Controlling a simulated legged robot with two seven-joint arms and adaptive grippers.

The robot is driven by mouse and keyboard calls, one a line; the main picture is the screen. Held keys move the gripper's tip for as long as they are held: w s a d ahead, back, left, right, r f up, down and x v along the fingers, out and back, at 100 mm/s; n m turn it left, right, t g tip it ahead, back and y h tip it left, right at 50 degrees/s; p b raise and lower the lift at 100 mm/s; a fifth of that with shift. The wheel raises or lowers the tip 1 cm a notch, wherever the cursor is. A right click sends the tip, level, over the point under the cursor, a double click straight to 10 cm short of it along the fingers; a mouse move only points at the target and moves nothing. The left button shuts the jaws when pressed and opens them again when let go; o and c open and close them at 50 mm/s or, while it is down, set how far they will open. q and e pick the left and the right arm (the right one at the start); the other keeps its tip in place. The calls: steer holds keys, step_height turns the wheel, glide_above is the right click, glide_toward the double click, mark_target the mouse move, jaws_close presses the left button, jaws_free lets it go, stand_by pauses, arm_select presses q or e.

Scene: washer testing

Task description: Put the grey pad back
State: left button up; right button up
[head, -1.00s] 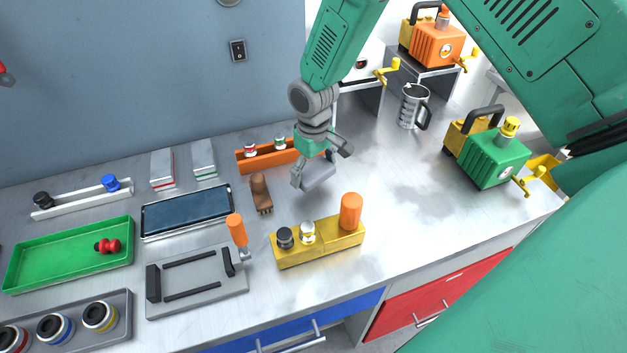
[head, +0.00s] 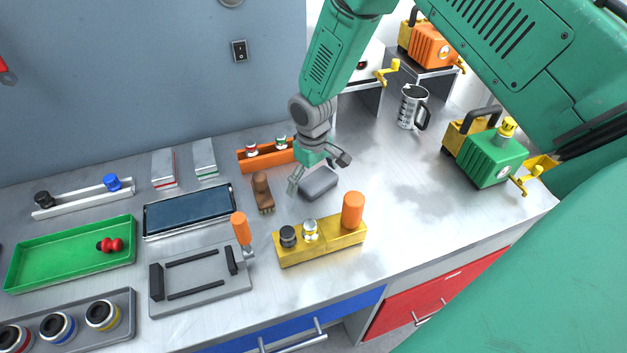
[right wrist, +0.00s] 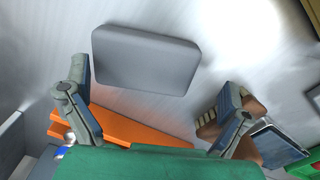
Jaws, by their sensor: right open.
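The grey pad (head: 319,185) is a rounded flat block lying on the metal bench top, right of the brown brush (head: 262,192) and behind the yellow block. It also shows whole in the right wrist view (right wrist: 145,62). My right gripper (head: 320,173) is just above and behind the pad, fingers spread wide. In the right wrist view the open fingers (right wrist: 153,82) have the pad ahead and between them, with bench showing on both sides, and grip nothing. My left gripper is not in view.
The yellow block (head: 330,244) with an orange cylinder stands in front. An orange rack (head: 268,158) stands behind. A grey fixture plate (head: 200,292), a dark blue tray (head: 190,212) and a green tray (head: 60,262) lie left. Bench right of the pad is clear up to the green pump (head: 492,158).

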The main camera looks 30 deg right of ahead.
mark_target(313, 181)
step_height(313, 181, up, 4)
steer(key=shift+f, duration=0.15)
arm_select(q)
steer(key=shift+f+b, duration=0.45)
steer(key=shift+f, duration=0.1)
arm_select(e)
step_height(313, 181, up, 7)
steer(key=shift+d, duration=0.15)
